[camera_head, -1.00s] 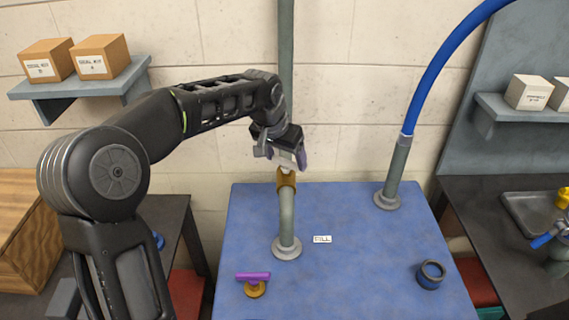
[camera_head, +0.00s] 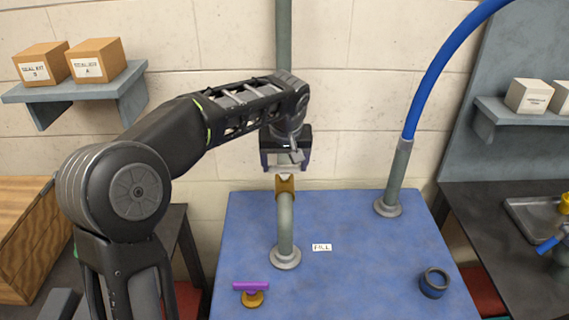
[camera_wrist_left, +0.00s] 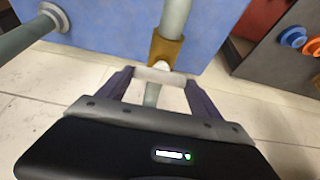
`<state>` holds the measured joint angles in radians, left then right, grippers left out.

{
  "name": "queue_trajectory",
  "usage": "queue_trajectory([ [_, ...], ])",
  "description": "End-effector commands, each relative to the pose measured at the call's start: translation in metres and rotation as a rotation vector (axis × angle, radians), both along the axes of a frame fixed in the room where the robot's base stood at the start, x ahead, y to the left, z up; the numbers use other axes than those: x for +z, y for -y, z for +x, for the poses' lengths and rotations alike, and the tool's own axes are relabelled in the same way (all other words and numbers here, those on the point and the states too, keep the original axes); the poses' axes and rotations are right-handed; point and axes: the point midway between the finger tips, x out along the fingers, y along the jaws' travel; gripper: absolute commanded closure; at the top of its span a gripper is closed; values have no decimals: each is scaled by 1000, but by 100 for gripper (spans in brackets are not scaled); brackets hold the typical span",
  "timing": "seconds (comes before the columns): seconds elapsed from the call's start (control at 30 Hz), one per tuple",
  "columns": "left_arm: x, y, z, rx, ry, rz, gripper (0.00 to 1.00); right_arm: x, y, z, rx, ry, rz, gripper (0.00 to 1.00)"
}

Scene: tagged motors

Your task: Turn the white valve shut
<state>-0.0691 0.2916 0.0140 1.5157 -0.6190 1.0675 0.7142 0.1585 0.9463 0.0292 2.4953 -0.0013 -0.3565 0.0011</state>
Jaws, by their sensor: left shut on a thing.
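The white valve handle (camera_head: 290,158) sits on the brass valve body (camera_head: 285,188), on the grey upright pipe above the blue bench. My left gripper (camera_head: 286,163) is shut on this handle from above and behind. In the left wrist view the white handle (camera_wrist_left: 160,76) spans between the two purple-grey fingers of my left gripper (camera_wrist_left: 159,84), with the brass body (camera_wrist_left: 167,48) just beyond it. The handle lies across the pipe's line in that view. Part of the handle is hidden by the fingers in the head view. My right gripper is not in view.
A purple-handled valve (camera_head: 251,287) stands at the bench's front left. A FILL label (camera_head: 321,247) lies right of the pipe's flange. A dark blue ring (camera_head: 434,282) is at front right. A blue hose (camera_head: 432,80) rises from another pipe at back right.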

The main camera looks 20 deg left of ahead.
Motion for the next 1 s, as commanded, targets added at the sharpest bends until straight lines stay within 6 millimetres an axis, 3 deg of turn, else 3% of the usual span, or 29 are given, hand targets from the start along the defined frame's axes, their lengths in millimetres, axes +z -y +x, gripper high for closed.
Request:
queue_trajectory([
  [0.23,1,-1,0,3,3,-1,66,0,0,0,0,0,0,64],
  [0.27,1,-1,0,3,3,-1,24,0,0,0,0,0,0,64],
  [0.5,0,0,0,1,2,-1,4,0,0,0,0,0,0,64],
  [0.83,3,0,-1,1,1,-1,4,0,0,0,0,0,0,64],
  [1.0,19,3,-7,1,3,-1,4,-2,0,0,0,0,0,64],
])
